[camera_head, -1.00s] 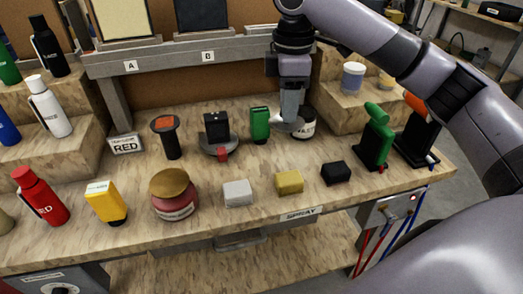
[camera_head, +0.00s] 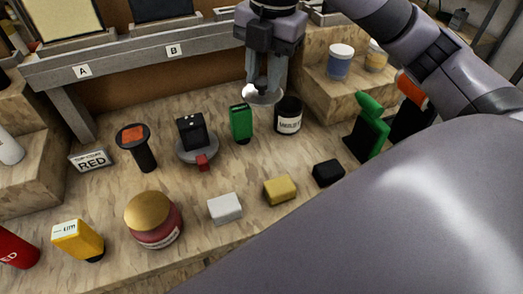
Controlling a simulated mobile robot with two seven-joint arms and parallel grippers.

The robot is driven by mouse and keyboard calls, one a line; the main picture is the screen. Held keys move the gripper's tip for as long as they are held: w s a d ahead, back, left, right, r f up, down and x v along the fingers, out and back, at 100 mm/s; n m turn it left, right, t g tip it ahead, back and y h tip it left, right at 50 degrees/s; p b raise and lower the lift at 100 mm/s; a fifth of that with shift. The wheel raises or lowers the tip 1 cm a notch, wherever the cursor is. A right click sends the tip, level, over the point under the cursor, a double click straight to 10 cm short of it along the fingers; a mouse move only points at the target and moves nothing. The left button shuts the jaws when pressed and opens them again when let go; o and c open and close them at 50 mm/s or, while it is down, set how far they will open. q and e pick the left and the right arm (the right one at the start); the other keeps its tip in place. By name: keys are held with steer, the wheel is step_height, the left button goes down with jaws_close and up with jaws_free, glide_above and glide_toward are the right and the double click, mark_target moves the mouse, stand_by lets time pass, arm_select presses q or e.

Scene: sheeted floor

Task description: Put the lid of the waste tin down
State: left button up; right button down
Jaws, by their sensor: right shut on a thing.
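The waste tin (camera_head: 288,118) is a dark round tin with a white label, standing upright on the bench near the back, left of the wooden step. Its top shows without the lid on it. The lid (camera_head: 264,96) is a pale metallic disc up and to the left of the tin, between it and the green block. My right gripper (camera_head: 264,83) points down from above and is shut on the lid. How high the lid is above the bench is hard to tell. My left gripper is not in view.
A green block (camera_head: 241,123) stands close left of the tin, with a black device on a round stand (camera_head: 192,133) further left. The wooden step (camera_head: 335,95) carries two jars on the right. Bare bench lies in front of the tin.

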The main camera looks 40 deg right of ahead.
mark_target(274, 99)
steer(key=shift+f+n, duration=0.15)
steer(key=shift+n, duration=0.15)
step_height(274, 99, down, 20)
steer(key=shift+s+r+b, duration=0.1)
steer(key=shift+r+b, duration=0.05)
steer(key=shift+b, duration=0.75)
steer(key=c, duration=0.8)
jaws_free()
steer(key=r, duration=0.8)
steer(key=s+r+p, duration=0.1)
steer(key=r, duration=0.3)
steer(key=shift+s+d, duration=0.1)
steer(key=shift+d, duration=0.25)
